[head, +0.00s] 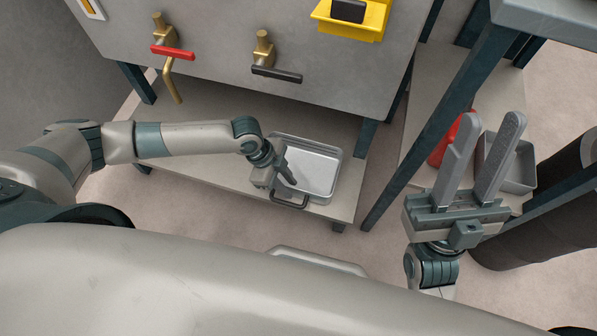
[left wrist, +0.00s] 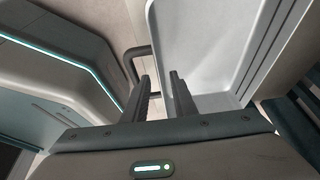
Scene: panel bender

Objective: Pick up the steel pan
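The steel pan (head: 318,168), a shallow rectangular tray with a dark loop handle (head: 290,204) at its near side, sits on the low shelf under the machine. My left gripper (head: 287,172) is over the pan's near left side. In the left wrist view, my left gripper (left wrist: 160,76) has its fingers apart, with the pan's pale edge (left wrist: 153,30) seen between and beyond them. The handle (left wrist: 132,62) shows just left of the fingers. I cannot tell whether they touch the pan. My right gripper (head: 492,120) is open and empty, far to the right.
The low shelf (head: 215,135) is clear left of the pan. Above it hangs the grey machine body (head: 225,50) with a red-handled valve (head: 173,52) and a black-handled valve (head: 276,73). Dark legs (head: 430,125) stand at right. A grey bin (head: 522,168) and red object (head: 447,143) are beyond my right gripper.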

